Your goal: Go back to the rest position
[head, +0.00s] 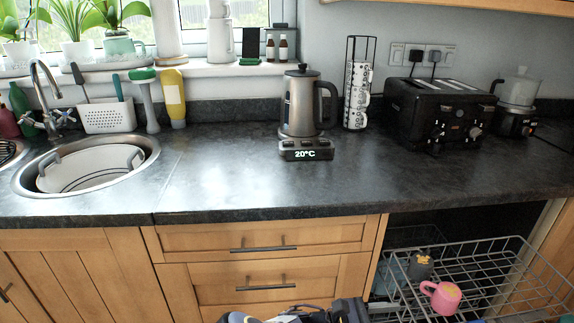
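Part of my own arm shows at the bottom edge, in front of the drawers, as dark, blue and white pieces cut off by the frame. I cannot tell which arm it belongs to. No gripper fingertips are visible, and nothing held shows.
A pulled-out dishwasher rack (500,262) at lower right holds a pink mug (441,296) and a grey mug (420,267). On the worktop (220,180) are a kettle (300,105), a mug stand (357,95), a toaster (432,110) and a round sink (35,190). Wooden drawers (262,238) are shut.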

